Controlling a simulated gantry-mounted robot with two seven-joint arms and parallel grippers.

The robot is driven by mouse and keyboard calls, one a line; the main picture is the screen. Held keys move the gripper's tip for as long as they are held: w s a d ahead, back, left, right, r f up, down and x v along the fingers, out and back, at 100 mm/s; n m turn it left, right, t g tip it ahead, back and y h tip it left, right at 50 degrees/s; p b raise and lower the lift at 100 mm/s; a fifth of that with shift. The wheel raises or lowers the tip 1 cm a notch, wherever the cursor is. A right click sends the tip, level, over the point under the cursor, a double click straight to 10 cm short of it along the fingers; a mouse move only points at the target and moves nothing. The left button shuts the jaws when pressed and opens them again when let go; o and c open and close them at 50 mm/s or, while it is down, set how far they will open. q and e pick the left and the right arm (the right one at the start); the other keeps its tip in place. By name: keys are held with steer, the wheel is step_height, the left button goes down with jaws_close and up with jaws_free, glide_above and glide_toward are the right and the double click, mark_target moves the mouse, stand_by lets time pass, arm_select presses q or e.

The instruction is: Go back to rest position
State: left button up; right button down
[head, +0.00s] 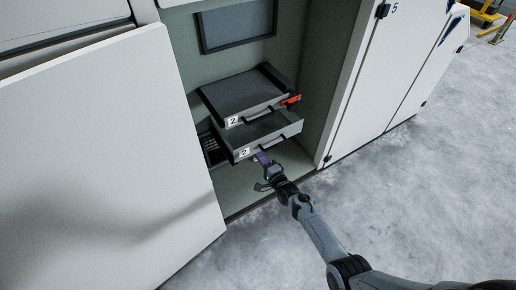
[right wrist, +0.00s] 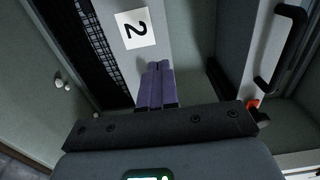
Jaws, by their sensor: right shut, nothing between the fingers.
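My right gripper (head: 262,160) is inside the open cabinet bay, at the front of the lower drawer (head: 272,146). In the right wrist view its purple fingers (right wrist: 156,88) are together with nothing between them. They are just below the white label "2" (right wrist: 135,28) on the drawer front; whether they touch the front I cannot tell. My right arm (head: 322,238) reaches in from the lower right of the head view. My left gripper is in neither view.
An upper drawer (head: 240,94), also labelled "2", has an orange-red part (head: 291,100) at its right end. A large white door panel (head: 110,150) stands left of the bay. White cabinet doors (head: 370,70) are on the right. The grey floor (head: 420,190) at right is clear.

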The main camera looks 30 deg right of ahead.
steer(key=s+a+g+p, duration=0.1)
steer(key=s+p, duration=0.8)
steer(key=s, duration=0.6)
steer(key=s+a+r+n+g+y+p, duration=0.1)
steer(key=s+a+r+n+g+p, duration=0.3)
steer(key=r, duration=0.5)
steer(key=s+a+r+n+g+y+p, duration=0.1)
steer(key=s+a+r+n+p, duration=0.45)
steer(key=r, duration=0.45)
steer(key=s+a+r+n+g+p, duration=0.3)
steer(key=s+a+r+n+p, duration=0.25)
steer(key=r, duration=0.35)
steer(key=s+d+r+n+g, duration=0.1)
steer(key=s+r+n+g, duration=0.4)
steer(key=s, duration=0.3)
step_height(320, 180, up, 38)
steer(key=p, duration=3.8)
steer(key=shift+n+h, duration=0.3)
steer(key=shift+h, duration=0.1)
